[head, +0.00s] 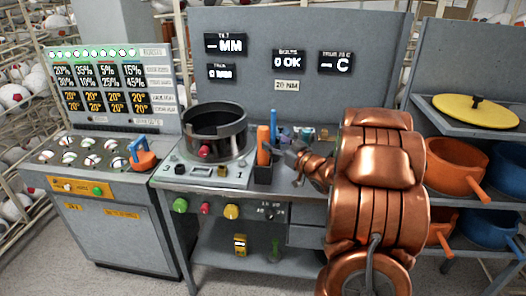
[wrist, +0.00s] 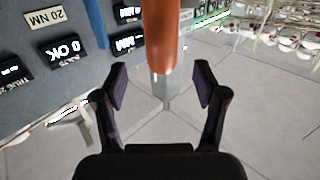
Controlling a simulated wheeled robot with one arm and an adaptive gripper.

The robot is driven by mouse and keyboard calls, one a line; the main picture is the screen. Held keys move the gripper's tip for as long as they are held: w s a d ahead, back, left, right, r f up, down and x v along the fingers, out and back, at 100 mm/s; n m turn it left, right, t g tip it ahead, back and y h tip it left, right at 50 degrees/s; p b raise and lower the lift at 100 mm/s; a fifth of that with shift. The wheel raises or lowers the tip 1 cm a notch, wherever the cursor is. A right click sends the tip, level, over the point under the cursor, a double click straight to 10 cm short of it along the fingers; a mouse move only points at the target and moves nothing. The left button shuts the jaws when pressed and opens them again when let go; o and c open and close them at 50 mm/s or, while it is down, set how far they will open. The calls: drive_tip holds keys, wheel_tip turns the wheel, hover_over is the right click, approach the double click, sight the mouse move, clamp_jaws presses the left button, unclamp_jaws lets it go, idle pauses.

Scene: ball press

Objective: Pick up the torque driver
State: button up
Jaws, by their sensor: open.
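The torque driver, which I take to be the orange-handled tool (head: 263,140), stands upright in a small black holder (head: 263,174) on the grey bench, right of the round press pot. In the wrist view its orange handle (wrist: 160,35) comes down from the top edge, with a metallic end below it. My gripper (wrist: 162,88) is open, with one dark finger on each side of the tool's line. Neither finger visibly touches it. In the head view my gripper (head: 297,165) is just right of the holder, partly hidden by my copper arm.
A blue upright tool (head: 273,124) stands close behind the orange one. The dark round pot (head: 215,125) on its base is to the left. Small items (head: 306,133) lie behind my gripper. A grey sign panel (head: 290,80) rises behind the bench.

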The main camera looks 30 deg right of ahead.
sight(267, 136)
drive_tip(key=shift+w+a, duration=0.15)
drive_tip(key=shift+w, duration=0.65)
drive_tip(key=w, duration=0.1)
drive_tip(key=w+p, duration=0.2)
drive_tip(key=shift+w+a+r, duration=0.25)
drive_tip(key=shift+w, duration=0.05)
drive_tip(key=shift+w+f+p, duration=0.1)
drive_tip(key=shift+w+p, duration=0.3)
drive_tip(key=shift+w, duration=0.35)
drive_tip(key=shift+c, duration=0.2)
clamp_jaws()
